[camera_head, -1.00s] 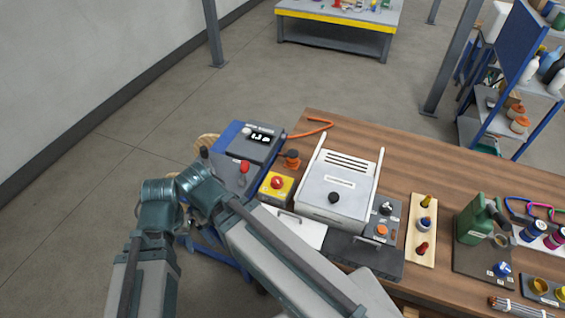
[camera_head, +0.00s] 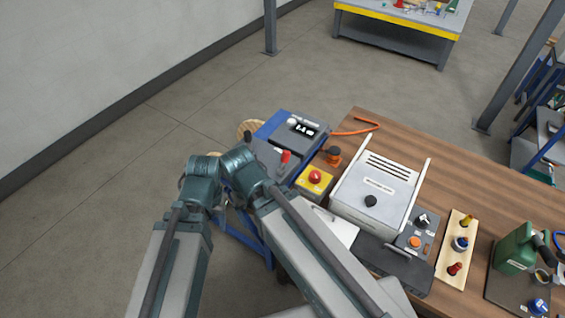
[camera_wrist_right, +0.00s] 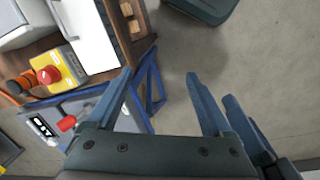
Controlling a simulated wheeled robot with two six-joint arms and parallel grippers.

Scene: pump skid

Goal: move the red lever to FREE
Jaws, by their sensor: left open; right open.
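My left gripper (camera_head: 229,196) is left of and below the lever in the head view, mostly hidden by my arm links. My right gripper (camera_wrist_right: 158,73) is open and empty, apart from the lever, with its fingers over floor and the blue frame edge.
A yellow box with a red button (camera_head: 315,177) sits close right of the lever.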

